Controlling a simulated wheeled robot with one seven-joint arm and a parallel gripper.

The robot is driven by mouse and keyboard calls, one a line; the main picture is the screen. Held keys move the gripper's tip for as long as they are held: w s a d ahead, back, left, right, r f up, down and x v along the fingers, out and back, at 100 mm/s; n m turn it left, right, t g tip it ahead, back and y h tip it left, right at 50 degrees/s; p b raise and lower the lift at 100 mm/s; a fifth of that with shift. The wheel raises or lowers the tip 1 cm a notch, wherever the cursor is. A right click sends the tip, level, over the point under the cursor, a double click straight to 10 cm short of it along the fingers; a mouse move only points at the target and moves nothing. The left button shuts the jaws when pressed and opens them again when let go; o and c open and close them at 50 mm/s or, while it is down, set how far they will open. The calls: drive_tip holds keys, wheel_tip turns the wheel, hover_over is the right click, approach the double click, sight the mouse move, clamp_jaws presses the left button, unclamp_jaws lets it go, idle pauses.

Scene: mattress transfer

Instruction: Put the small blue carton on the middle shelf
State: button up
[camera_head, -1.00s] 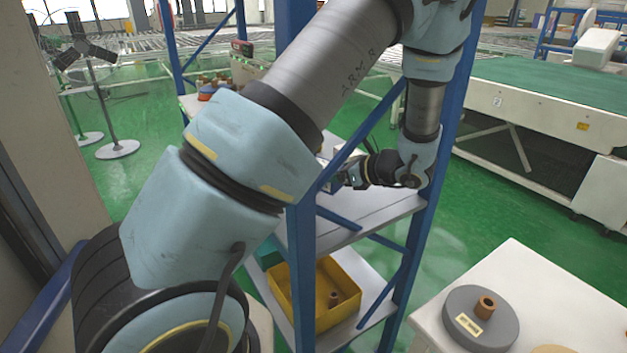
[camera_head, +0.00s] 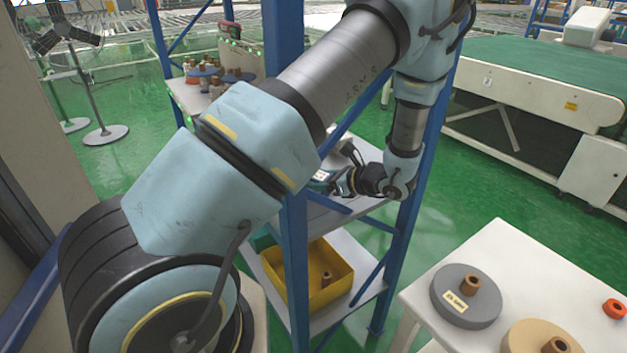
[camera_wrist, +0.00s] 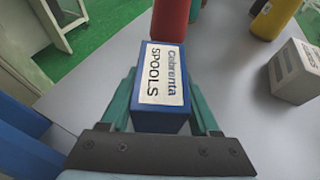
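The small blue carton (camera_wrist: 162,90), with a white label reading SPOOLS, is upright between the two teal fingers of my gripper (camera_wrist: 163,95) in the wrist view. The fingers lie against both its sides and look shut on it. The fingertips are partly hidden by the carton. In the head view my gripper (camera_head: 332,180) is inside the blue rack, low over the grey middle shelf (camera_head: 345,208). A rack post and my arm hide much of that shelf. I cannot tell whether the carton's base touches the shelf.
A red cylinder (camera_wrist: 176,18) stands just beyond the carton; a yellow-and-red one (camera_wrist: 274,18) and a white carton (camera_wrist: 294,72) are to the right. A yellow bin (camera_head: 318,285) is on the lower shelf. A white table (camera_head: 500,255) with spools is at right.

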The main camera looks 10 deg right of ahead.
drive_tip(key=o, duration=0.5)
drive_tip(key=shift+r, duration=0.25)
drive_tip(key=b+v, duration=0.3)
drive_tip(key=v, duration=0.9)
